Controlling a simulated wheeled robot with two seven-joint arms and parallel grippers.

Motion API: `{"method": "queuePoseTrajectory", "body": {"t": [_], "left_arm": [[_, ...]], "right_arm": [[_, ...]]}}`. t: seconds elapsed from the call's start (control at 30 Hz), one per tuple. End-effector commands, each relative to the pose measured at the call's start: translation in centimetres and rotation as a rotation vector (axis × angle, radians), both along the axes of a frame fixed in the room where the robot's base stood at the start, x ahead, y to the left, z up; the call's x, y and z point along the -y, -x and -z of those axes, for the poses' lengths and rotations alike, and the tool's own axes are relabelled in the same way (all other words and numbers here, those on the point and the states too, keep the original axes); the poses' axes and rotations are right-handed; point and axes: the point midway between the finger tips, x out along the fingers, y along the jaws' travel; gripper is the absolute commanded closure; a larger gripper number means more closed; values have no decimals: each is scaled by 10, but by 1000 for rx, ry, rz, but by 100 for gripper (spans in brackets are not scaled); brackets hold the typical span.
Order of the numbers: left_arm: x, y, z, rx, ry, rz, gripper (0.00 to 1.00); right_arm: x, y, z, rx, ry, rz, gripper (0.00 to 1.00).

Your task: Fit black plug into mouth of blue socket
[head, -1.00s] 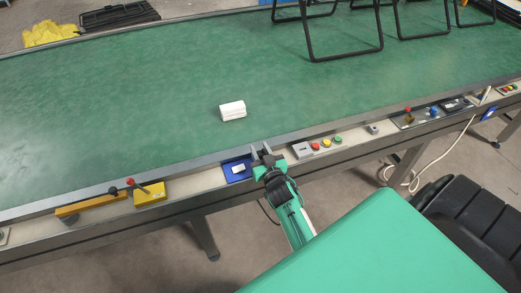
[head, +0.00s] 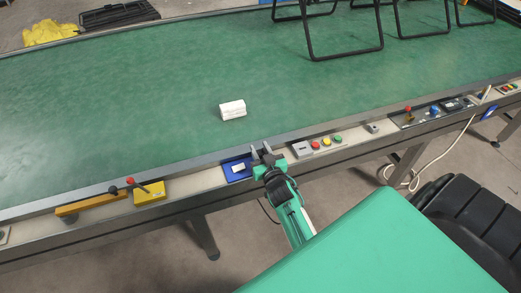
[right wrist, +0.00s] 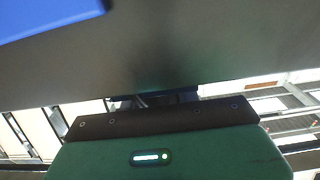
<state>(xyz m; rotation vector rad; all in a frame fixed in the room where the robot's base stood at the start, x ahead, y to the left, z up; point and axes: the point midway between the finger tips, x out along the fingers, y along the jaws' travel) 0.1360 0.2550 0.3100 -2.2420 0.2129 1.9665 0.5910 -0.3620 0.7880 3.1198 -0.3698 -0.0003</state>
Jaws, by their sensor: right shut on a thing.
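The blue socket (head: 237,169) is a blue block with a white label, set on the pale front rail of the table. A blue corner of it also shows at the top left of the right wrist view (right wrist: 45,15). My right gripper (head: 261,151) is at the rail, just right of the blue socket. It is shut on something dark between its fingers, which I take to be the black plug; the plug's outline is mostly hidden. In the right wrist view the area between the fingers is dark and unclear. The mouth of the socket cannot be made out. My left gripper is not in view.
A button box (head: 303,149) with coloured buttons sits right of my gripper on the rail. A yellow block (head: 150,194) with a lever sits to the left. A white block (head: 232,110) lies on the green tabletop (head: 130,110). Black-framed furniture (head: 345,55) stands behind.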

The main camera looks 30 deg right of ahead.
Motion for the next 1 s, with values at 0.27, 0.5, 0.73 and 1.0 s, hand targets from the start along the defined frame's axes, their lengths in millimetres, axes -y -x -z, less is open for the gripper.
{"method": "queuePoseTrajectory", "body": {"t": [0.27, 0.5, 0.73, 1.0], "left_arm": [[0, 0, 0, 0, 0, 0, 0], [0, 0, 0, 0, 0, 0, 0], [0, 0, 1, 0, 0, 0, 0], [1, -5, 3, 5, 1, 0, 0]], "right_arm": [[0, 0, 0, 0, 0, 0, 62], [0, 0, 0, 0, 0, 0, 43], [-1, 4, 1, -1, 0, 0, 43], [-10, 42, 2, -2, 1, 0, 43]]}}
